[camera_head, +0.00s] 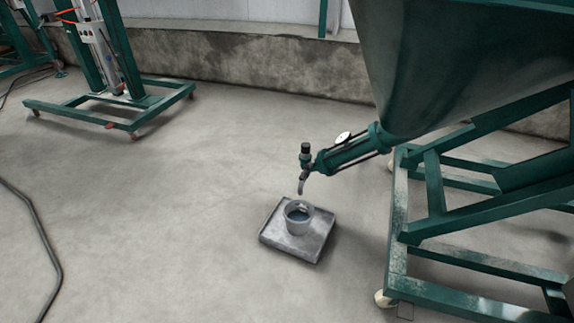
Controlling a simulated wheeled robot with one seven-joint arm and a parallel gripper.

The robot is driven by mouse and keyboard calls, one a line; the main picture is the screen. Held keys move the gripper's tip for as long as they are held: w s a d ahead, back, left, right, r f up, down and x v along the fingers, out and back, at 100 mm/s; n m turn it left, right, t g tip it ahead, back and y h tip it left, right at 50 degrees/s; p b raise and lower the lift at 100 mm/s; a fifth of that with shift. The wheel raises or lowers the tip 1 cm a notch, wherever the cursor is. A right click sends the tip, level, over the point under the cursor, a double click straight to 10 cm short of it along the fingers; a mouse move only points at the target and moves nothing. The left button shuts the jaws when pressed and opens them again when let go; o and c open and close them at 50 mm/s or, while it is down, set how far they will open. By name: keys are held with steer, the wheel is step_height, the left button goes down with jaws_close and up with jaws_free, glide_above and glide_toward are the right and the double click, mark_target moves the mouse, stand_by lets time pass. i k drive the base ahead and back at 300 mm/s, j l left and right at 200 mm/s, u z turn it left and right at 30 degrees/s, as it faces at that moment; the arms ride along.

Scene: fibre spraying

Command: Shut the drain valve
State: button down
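The drain valve (306,160) sits at the lower end of a green pipe (347,150) that slopes out from the foot of the green hopper (440,60). It has a dark knob (306,148) on top and a short curved spout (302,184) pointing down. I cannot tell from the knob whether the valve is open or shut. A small metal cup (298,218) with dark liquid in it stands under the spout. No stream between spout and cup can be made out. My gripper is not in view.
The cup stands on a flat grey tray (274,240) on the floor. The hopper's green wheeled frame (397,230) fills the right side. Another green wheeled stand (155,110) is at the upper left. A dark hose (48,235) lies at the left. The floor between is clear.

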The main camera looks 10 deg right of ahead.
mark_target(306, 167)
steer(key=i+j, duration=0.95)
steer(key=i, duration=0.2)
steer(key=i+j+z, duration=0.15)
steer(key=i+j, duration=0.75)
steer(key=i, duration=0.25)
